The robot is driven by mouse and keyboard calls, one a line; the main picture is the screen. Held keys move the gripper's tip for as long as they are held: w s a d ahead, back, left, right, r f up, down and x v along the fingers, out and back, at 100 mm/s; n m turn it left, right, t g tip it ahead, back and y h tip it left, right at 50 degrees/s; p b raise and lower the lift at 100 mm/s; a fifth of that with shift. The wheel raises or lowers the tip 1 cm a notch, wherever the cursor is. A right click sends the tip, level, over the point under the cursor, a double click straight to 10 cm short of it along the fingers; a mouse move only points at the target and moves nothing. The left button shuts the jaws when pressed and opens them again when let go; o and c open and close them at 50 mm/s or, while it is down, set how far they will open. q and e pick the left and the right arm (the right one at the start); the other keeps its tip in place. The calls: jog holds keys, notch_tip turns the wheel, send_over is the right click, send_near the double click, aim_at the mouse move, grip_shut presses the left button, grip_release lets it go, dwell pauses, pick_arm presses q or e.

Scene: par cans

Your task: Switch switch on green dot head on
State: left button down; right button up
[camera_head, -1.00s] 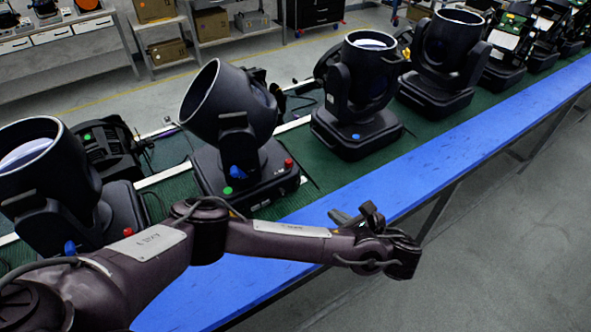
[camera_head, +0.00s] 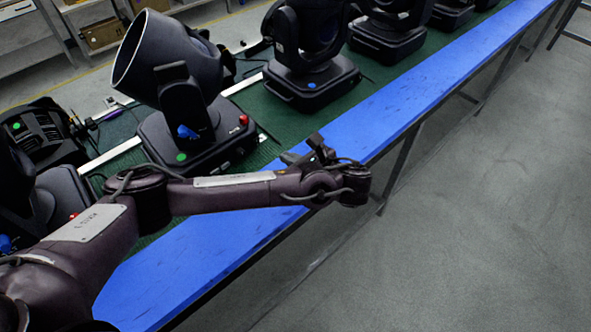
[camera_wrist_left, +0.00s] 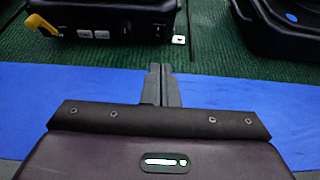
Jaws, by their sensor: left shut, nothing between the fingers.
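The green dot head is a black moving-head lamp (camera_head: 200,140) on the green strip of the bench, its barrel tilted up to the left. A green dot (camera_head: 181,157) marks its base, with a blue part and a red knob (camera_head: 244,119) above. My left gripper (camera_head: 290,157) is shut and empty, over the blue bench edge to the right of this base, pointing at it and apart from it. In the left wrist view the shut fingers (camera_wrist_left: 160,68) point at the base's side panel (camera_wrist_left: 105,25), which has pale sockets. My right gripper is not in view.
A blue dot head (camera_head: 310,75) stands to the right; its base edge shows at the right of the left wrist view. More lamps line the bench beyond. A yellow part (camera_wrist_left: 42,22) sits at the panel's left. The floor in front of the blue edge (camera_head: 430,110) is clear.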

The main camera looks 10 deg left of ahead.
aim_at(258, 140)
pick_arm(q)
jog(key=b+x, duration=0.2)
jog(key=b, duration=0.1)
jog(key=b+x, duration=0.3)
jog(key=b, duration=0.1)
jog(key=shift+a+f, duration=0.15)
jog(key=shift+f, duration=0.2)
jog(key=w+a+p, duration=0.1)
jog(key=w+a+r+p, duration=0.1)
jog(key=shift+a+r, duration=0.1)
jog(key=shift+a, duration=0.15)
jog(key=shift+w+a, duration=0.35)
jog(key=shift+a, duration=0.1)
